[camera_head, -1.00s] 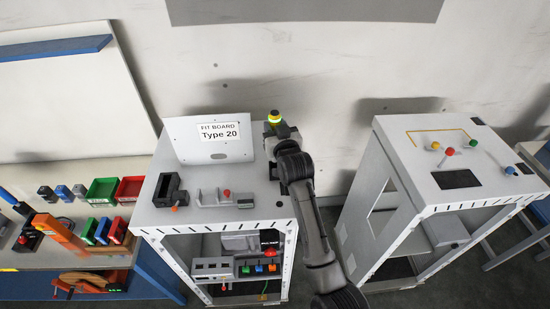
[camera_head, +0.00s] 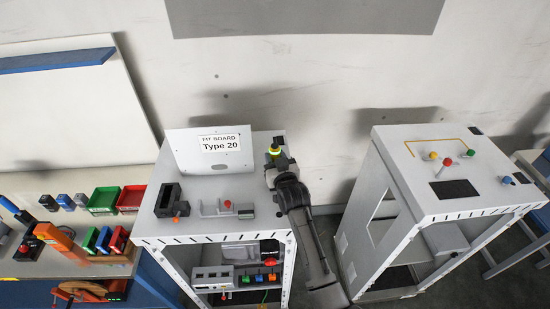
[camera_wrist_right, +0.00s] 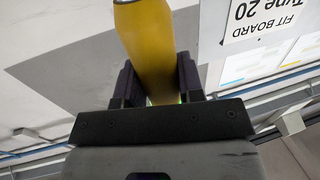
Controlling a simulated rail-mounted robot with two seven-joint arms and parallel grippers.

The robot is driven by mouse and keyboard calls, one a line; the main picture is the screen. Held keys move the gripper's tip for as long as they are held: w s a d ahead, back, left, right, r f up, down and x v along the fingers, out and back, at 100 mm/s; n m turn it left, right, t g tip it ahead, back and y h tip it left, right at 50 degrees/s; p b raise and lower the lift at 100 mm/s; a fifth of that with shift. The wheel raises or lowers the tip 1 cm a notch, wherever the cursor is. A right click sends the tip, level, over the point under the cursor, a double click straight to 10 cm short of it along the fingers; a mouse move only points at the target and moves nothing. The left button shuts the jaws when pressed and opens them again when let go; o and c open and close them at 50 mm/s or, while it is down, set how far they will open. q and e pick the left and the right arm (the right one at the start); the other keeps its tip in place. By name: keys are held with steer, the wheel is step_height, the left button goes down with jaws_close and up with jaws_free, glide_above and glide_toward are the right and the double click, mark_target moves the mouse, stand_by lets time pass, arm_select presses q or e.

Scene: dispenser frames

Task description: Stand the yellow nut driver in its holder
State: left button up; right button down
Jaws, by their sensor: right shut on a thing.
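The yellow nut driver (camera_head: 274,152) shows at the right back of the grey frame top, small and mostly hidden by my right gripper (camera_head: 276,160). In the right wrist view its thick yellow handle (camera_wrist_right: 150,45) stands between the two dark fingers of the right gripper (camera_wrist_right: 157,85), which are shut on it. The handle's upper end runs out of that picture, and the wrist hides its lower end. I cannot tell which fixture is its holder, or whether the driver touches one. My left gripper is not in view.
The FIT BOARD Type 20 panel (camera_head: 212,152) stands close left of the right gripper. A dark upright block (camera_head: 167,200) and a grey fixture (camera_head: 225,209) sit on the frame top (camera_head: 195,180). A second frame (camera_head: 440,195) stands at right, beyond a gap.

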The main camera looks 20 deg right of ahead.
steer(key=c, duration=1.2)
jaws_free()
steer(key=shift+f, duration=0.2)
steer(key=o, duration=0.4)
steer(key=shift+o, duration=0.2)
steer(key=shift+s+r, duration=0.1)
steer(key=shift+r, duration=0.1)
steer(key=s+b, duration=0.2)
steer(key=s, duration=0.9)
steer(key=shift+s+a, duration=0.3)
steer(key=shift+s, duration=0.1)
